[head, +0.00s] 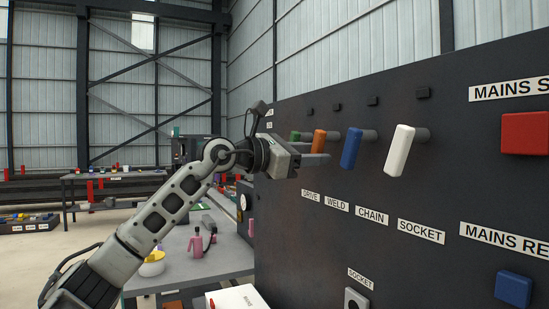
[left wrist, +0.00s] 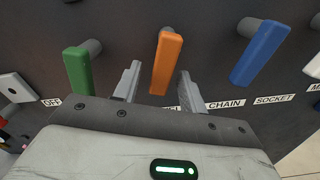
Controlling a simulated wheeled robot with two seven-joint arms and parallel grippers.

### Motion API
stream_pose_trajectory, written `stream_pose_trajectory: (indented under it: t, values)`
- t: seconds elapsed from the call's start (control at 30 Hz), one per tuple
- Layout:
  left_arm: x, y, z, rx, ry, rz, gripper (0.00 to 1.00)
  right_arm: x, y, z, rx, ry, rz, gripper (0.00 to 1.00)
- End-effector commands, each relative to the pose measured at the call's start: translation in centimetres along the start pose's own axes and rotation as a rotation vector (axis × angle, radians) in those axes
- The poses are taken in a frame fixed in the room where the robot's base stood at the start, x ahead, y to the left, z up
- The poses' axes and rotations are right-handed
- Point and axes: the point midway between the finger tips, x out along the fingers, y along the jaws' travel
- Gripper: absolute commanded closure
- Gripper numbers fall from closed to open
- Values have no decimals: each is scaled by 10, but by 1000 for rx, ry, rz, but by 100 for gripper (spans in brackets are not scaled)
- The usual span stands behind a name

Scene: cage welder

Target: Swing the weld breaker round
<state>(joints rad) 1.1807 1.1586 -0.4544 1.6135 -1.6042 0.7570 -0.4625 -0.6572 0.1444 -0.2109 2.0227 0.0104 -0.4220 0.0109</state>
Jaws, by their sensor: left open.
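The weld breaker appears to be the orange handle (head: 319,141) on the dark panel, second in a row of coloured handles above the WELD label (head: 336,204). It hangs down from its round post, tilted slightly. My left gripper (head: 322,160) is open at the orange handle. In the left wrist view the orange handle (left wrist: 167,63) shows between the two open fingers (left wrist: 159,82), with a gap on both sides. Whether the fingertips reach past its depth is hard to tell. My right gripper is not in view.
A green handle (left wrist: 77,72) is to the left of the fingers and a blue handle (left wrist: 260,53) to the right, both close. A white handle (head: 399,150) is further right. Red (head: 525,133) and blue (head: 513,289) buttons are at the panel's right. A grey bench (head: 178,262) stands left of the panel.

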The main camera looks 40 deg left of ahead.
Motion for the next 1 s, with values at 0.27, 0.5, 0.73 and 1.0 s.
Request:
stream_pose_trajectory:
  t: [0.27,0.5,0.73,1.0]
  values:
    - [-66,-2,-7,6,5,5,58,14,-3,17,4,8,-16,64]
    - [-118,-2,-6,4,3,4,58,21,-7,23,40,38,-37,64]
    - [-141,-1,-2,3,2,1,58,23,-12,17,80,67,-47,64]
    - [-144,0,0,3,1,0,58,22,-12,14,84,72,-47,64]
